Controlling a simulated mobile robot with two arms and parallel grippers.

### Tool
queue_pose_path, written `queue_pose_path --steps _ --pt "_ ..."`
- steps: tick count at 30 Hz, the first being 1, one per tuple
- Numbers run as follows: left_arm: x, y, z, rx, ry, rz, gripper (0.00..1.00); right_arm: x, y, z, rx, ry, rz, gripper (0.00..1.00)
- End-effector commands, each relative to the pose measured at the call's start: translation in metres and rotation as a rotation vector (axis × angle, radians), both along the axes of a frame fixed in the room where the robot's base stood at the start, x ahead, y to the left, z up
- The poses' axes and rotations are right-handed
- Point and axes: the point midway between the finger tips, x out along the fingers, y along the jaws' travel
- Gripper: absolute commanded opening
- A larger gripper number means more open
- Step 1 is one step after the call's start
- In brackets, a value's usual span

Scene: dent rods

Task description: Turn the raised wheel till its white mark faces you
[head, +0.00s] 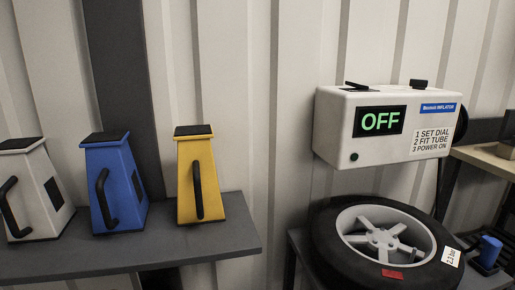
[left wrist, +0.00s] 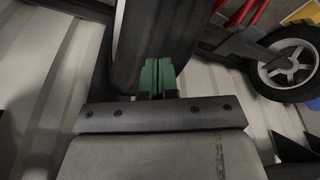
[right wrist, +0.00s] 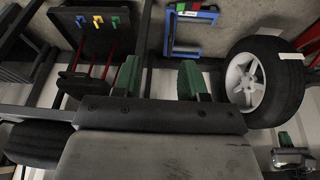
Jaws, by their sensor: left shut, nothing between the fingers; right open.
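A wheel (head: 327,243) with a black tyre and pale spoked rim lies flat below the inflator in the head view. It carries a white "2.3 bar" label at right and a red label at front. I cannot tell whether it is the raised wheel. In the left wrist view my left gripper (left wrist: 158,78) is shut and empty, its green fingertips close to a dark tyre (left wrist: 150,40); contact is unclear. No white mark shows on that tyre. My right gripper (right wrist: 158,80) is open and empty. Beyond it a spoked wheel (right wrist: 290,90) has a white label.
A white inflator (head: 334,125) reading OFF hangs on the wall. White (head: 38,170), blue (head: 122,165) and yellow (head: 185,160) cans stand on a grey shelf (head: 200,244). Another spoked wheel (left wrist: 296,90) is at right in the left wrist view. A dark tyre (right wrist: 38,140) is at lower left in the right wrist view.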

Motion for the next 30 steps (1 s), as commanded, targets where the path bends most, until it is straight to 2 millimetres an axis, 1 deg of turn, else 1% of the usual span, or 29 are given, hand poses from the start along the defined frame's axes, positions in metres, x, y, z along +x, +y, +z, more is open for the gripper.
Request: queue_pose_path --steps 1,18,22,30 --pt "-0.002 0.0 0.004 0.001 0.001 -0.001 0.0 0.002 0.0 -0.002 0.0 0.003 0.0 0.43" --pt "-0.012 -0.003 0.02 0.0 0.0 0.0 0.0 0.013 0.003 -0.058 0.0 0.03 0.005 0.43" --pt "-0.013 -0.003 0.021 -0.001 -0.001 0.0 0.0 0.013 0.003 -0.065 0.0 0.033 0.005 0.43" --pt "-0.013 -0.004 0.021 -0.002 -0.001 0.0 0.0 0.013 0.003 -0.066 0.0 0.032 0.006 0.43"
